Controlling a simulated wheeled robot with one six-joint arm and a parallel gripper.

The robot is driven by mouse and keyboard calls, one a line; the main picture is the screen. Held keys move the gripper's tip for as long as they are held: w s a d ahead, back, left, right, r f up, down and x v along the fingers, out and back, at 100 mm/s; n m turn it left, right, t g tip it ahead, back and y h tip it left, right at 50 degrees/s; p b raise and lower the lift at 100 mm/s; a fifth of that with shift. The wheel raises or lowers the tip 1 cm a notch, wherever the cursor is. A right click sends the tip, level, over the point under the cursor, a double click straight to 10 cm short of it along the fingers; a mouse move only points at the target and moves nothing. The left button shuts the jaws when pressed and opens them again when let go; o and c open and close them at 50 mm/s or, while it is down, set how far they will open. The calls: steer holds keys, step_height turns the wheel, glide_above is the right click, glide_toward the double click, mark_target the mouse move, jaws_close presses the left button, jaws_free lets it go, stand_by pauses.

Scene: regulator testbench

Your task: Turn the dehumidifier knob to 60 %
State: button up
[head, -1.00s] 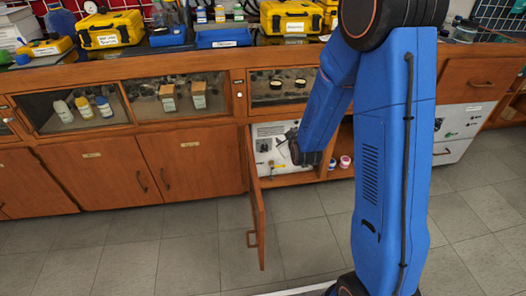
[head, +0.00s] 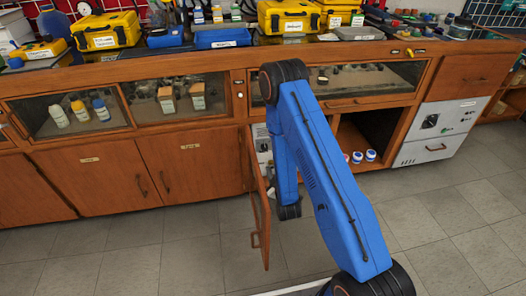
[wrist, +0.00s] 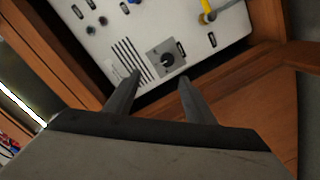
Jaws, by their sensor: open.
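A dark round knob on a grey square plate (wrist: 167,59) is on a white panel (wrist: 110,38) inside an open wooden cabinet in the wrist view. Its small markings are too blurred to read. My gripper (wrist: 160,76) is open and empty, with its two fingers pointing at the panel. The knob appears just beyond the fingertips, roughly between them; the fingers are not around it. In the head view my blue arm hides my gripper and most of this panel (head: 263,142).
The open cabinet door (head: 259,215) stands left of my arm. A yellow-handled fitting (wrist: 207,12) sits right of the knob. Wooden cabinet edges (wrist: 270,62) lie close by. Another white unit with a black knob (head: 430,121) is at the right. Small jars (head: 358,156) stand in the cabinet.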

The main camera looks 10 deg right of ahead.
mark_target(265, 148)
steer(key=shift+n+t, duration=0.5)
steer(key=shift+n, duration=0.1)
steer(key=w+f, duration=0.1)
steer(key=w, duration=0.4)
steer(key=w+f, duration=0.1)
steer(key=w, duration=0.4)
steer(key=w+a+f, duration=0.1)
steer(key=w, duration=0.4)
steer(key=c, duration=1.1)
